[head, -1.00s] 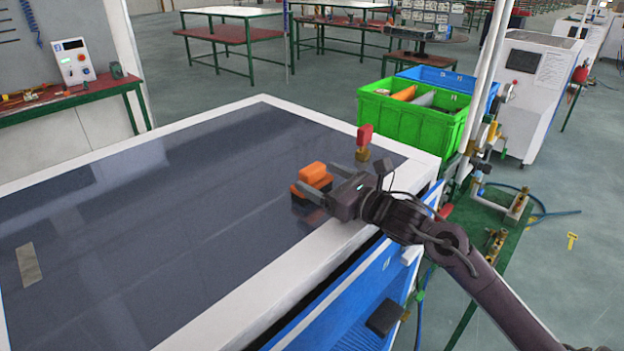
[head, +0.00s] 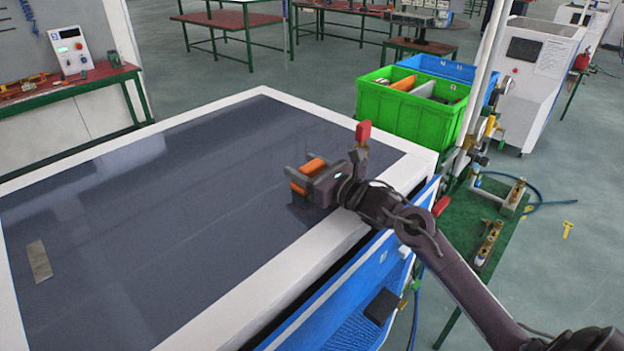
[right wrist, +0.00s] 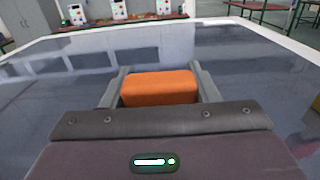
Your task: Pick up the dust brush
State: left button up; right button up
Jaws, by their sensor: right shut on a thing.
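The dust brush (head: 314,166) shows as an orange block above the dark table surface, near the table's right edge. It also fills the space between the fingers in the right wrist view (right wrist: 160,88). My right gripper (head: 304,173) is shut on it, one finger on each side. The gripper body and fingers hide much of the brush, including its dark lower part. I cannot tell for sure whether it is clear of the surface. My left gripper is not in view.
A green crate (head: 408,115) with parts stands beyond the table's far right corner. A flat metal piece (head: 39,261) lies at the left. The middle of the table (head: 170,210) is clear.

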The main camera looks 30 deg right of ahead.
jog(key=shift+c, duration=0.2)
jog(key=shift+r, duration=0.5)
notch_tip(320, 180, up, 19)
jog(key=b, duration=0.4)
